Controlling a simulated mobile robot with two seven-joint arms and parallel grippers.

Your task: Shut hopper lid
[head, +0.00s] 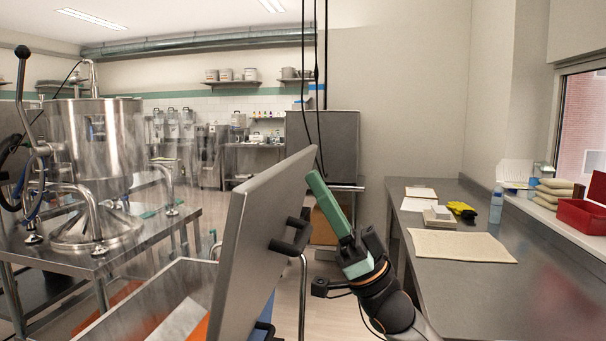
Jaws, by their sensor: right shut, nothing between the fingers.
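The hopper lid (252,235) is a large flat grey metal panel standing open, steeply tilted, in the lower middle of the head view. A black handle (291,236) is on its right-hand face. The open hopper (140,297) shows to its left, with pale metal walls and some orange inside; its near part is cut off by the picture edge. My right gripper (314,178) is shut and empty, with green fingers pointing up and left. It is just right of the lid, near its upper right corner; I cannot tell whether they touch. My left gripper is not in view.
A steel kettle (97,150) on a metal table stands at left. Black cables (316,80) hang behind the lid. Floor shows beyond it.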

